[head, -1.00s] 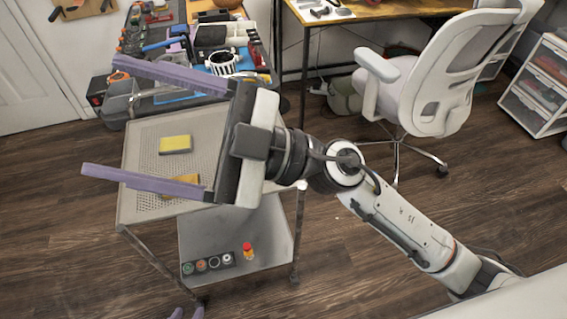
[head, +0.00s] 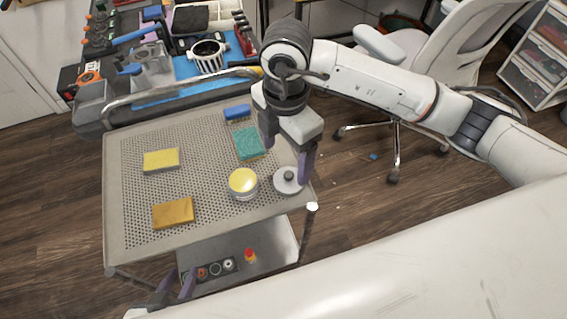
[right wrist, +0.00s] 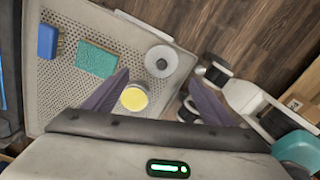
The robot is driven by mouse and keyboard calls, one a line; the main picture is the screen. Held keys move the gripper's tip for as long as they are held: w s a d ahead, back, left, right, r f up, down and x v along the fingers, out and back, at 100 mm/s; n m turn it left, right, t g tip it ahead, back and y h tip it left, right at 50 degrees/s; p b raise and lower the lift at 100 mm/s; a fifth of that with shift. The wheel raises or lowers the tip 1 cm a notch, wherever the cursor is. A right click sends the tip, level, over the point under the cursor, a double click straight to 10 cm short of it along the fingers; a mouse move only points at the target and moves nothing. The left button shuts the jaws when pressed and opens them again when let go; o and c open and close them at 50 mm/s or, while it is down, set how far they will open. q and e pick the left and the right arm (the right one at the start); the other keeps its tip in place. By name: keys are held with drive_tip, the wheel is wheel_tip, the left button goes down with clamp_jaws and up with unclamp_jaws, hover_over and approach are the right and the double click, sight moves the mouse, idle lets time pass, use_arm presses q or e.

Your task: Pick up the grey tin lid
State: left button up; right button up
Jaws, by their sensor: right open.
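The grey tin lid (head: 280,185), a round disc with a dark knob, lies flat on the perforated top of a cart near its right edge. It also shows in the right wrist view (right wrist: 152,65), ahead of and between the fingertips. My right gripper (head: 287,164) is open and empty, pointing down above the lid; one finger partly overlaps the lid's right side in the head view. An open tin with yellow contents (head: 243,183) stands just left of the lid. My left gripper (head: 178,279) is at the bottom left, its purple fingers apart and empty, away from the lid.
The cart top (head: 125,220) also carries a yellow sponge (head: 161,160), an orange sponge (head: 173,213), a green sponge (head: 248,143) and a blue block (head: 237,112). A cluttered bench (head: 165,85) is behind, and an office chair (head: 440,60) stands right.

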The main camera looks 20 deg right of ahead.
sight(287, 175)
drive_tip(key=f, duration=0.3)
drive_tip(key=shift+s+f, duration=0.1)
drive_tip(key=shift+s, duration=0.25)
drive_tip(key=f, duration=0.4)
drive_tip(key=shift+w+d+f+p, duration=0.1)
drive_tip(key=shift+w+d+p, duration=0.1)
drive_tip(key=shift+p, duration=0.1)
drive_tip(key=shift+w+f, duration=0.1)
drive_tip(key=shift+f, duration=0.5)
drive_tip(key=c, duration=0.9)
use_arm(q)
drive_tip(key=shift+s+f, duration=0.1)
drive_tip(key=shift+s, duration=0.9)
use_arm(e)
drive_tip(key=shift+c, duration=1.1)
